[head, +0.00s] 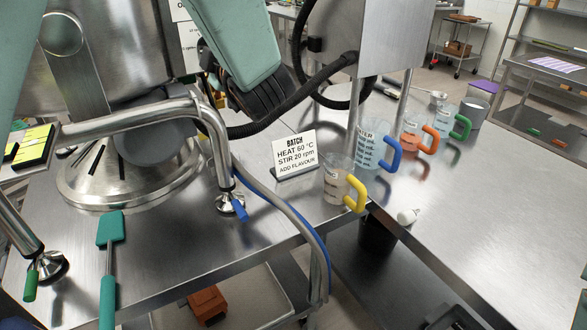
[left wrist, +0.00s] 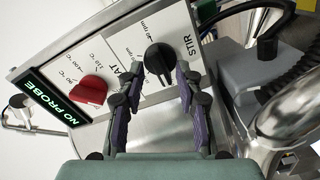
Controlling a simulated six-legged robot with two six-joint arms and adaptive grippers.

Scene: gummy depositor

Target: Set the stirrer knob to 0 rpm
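The stirrer knob (left wrist: 160,58) is black and sits under the STIR label on a white and grey control panel (left wrist: 116,45) in the left wrist view. Rpm marks lie beyond it, but I cannot read its setting surely. My left gripper (left wrist: 160,80) is open, with one dark finger toward each side of the knob. The fingertips are close to the knob; I cannot tell if they touch it. In the head view a teal and black arm part hides most of the panel, and the knob is not visible. My right gripper is in neither view.
A red HEAT knob (left wrist: 93,90) and a NO PROBE display (left wrist: 52,98) are beside the stirrer knob. A steel pipe (head: 130,123) and black hose (head: 300,92) run near the arm. A batch sign (head: 295,155) and handled jugs (head: 338,182) stand on the steel table.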

